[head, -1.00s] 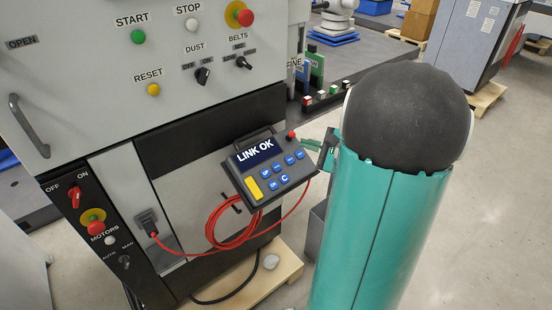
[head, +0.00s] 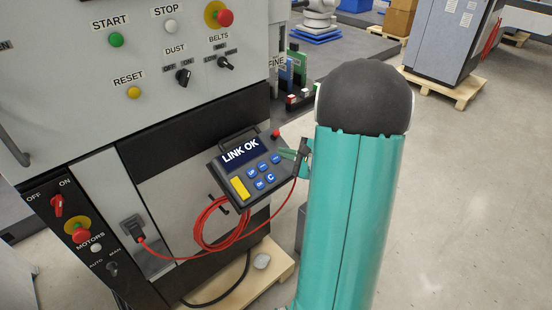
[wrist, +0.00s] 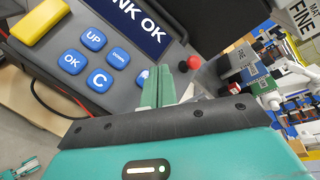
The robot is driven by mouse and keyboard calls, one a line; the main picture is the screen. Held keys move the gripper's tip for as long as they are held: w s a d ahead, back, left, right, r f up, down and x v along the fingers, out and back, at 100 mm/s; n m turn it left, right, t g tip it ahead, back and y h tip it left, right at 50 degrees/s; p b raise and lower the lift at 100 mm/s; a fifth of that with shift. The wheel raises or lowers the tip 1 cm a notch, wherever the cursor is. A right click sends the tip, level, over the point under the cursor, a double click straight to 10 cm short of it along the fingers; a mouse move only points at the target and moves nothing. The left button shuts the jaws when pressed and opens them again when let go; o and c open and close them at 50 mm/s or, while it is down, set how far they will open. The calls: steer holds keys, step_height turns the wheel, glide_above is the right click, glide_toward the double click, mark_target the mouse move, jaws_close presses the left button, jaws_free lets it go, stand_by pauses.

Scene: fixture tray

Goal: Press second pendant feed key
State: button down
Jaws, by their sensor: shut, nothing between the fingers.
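The dark pendant (head: 226,170) hangs tilted on the front of the grey machine, its screen reading "LINK OK". In the wrist view the pendant (wrist: 118,58) shows blue keys marked UP (wrist: 93,39), DOWN (wrist: 119,57), OK (wrist: 72,62) and C (wrist: 100,80). Another blue key (head: 275,159) sits at the upper right of the key group in the head view; its label is unreadable. My gripper (wrist: 166,72) is shut and empty, its green fingers over the keypad's right side, hiding part of it. I cannot tell whether the tips touch a key. No feed-key label is readable.
A yellow key (head: 239,187) and a red knob (head: 276,133) are on the pendant. A red cable (head: 204,228) loops below it to a socket. The machine panel carries START (head: 116,40) and RESET (head: 134,92) buttons. Open floor (head: 455,200) lies to the right.

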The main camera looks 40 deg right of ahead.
mark_target(270, 154)
steer(key=shift+w+f, duration=0.45)
steer(key=shift+f, duration=0.3)
stand_by(1.5)
steer(key=shift+w+f, duration=0.2)
steer(key=shift+f, duration=0.15)
steer(key=shift+w+f, duration=0.2)
steer(key=shift+f, duration=0.1)
stand_by(0.6)
stand_by(0.3)
steer(key=shift+s+r, duration=0.4)
steer(key=shift+r, duration=0.25)
steer(key=r, duration=0.1)
steer(key=s+r, duration=0.1)
steer(key=r, duration=0.1)
steer(key=s+r, duration=0.1)
steer(key=shift+s+r, duration=0.15)
steer(key=shift+s, duration=0.1)
